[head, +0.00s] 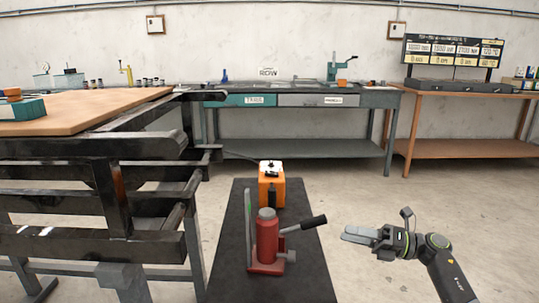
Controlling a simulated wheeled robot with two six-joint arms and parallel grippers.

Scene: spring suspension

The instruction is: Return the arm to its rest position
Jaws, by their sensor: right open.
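My right gripper (358,236) is at the lower right of the head view, pointing left. It is open, with nothing between its fingers, above bare floor. My right arm (445,268) comes in from the lower right edge. The gripper is apart from the red jack (267,242), which stands to its left with its dark handle sticking out to the right. My left gripper is not in the head view.
The jack and an orange device (271,187) stand on a dark mat (305,262). A black metal frame (95,200) fills the left side. A grey workbench (290,148) and a brown table (470,148) stand at the back. The floor (440,200) around my right gripper is clear.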

